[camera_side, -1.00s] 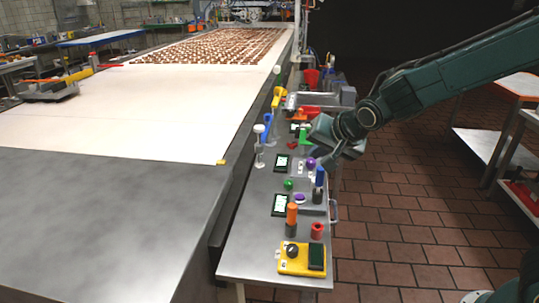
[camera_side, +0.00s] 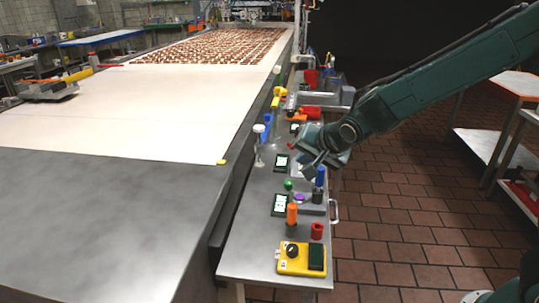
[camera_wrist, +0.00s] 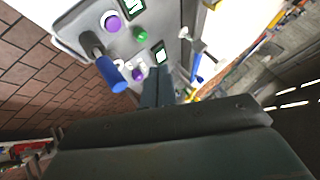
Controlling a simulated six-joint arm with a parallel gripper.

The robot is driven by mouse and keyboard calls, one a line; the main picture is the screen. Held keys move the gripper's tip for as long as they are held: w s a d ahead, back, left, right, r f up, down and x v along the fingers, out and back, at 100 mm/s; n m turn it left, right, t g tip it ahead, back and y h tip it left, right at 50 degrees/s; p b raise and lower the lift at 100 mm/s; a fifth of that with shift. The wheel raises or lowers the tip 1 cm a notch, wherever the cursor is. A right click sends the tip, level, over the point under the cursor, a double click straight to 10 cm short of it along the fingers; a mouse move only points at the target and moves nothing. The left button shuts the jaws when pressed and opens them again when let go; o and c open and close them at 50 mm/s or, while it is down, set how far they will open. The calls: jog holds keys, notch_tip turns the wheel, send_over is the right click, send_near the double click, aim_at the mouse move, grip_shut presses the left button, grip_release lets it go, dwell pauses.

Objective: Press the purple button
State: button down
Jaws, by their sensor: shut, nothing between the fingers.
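A flat purple button (camera_side: 300,198) sits in a pale ring on the metal control bench. In the wrist view the purple button (camera_wrist: 112,23) is at the upper left, beside a green knob (camera_wrist: 140,33). A second purple piece, a round knob (camera_wrist: 138,74), shows just left of my fingers; my gripper hides it in the side view. My gripper (camera_side: 307,165) is shut and empty, above the bench, farther back than the flat purple button. Its closed fingers also show in the wrist view (camera_wrist: 158,72), apart from the flat button.
A tall blue handle (camera_side: 320,177) stands close to my gripper and the purple button. An orange cylinder (camera_side: 291,214), a red one (camera_side: 317,231) and a yellow box (camera_side: 288,264) stand nearer the camera. A wide conveyor (camera_side: 150,117) runs along the left.

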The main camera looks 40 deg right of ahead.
aim_at(302, 200)
jog(key=shift+f, duration=4.15)
jog(key=shift+f, duration=0.85)
jog(key=shift+r, duration=0.9)
dwell(0.3)
jog(key=shift+r, duration=2.5)
jog(key=shift+s+r, duration=0.1)
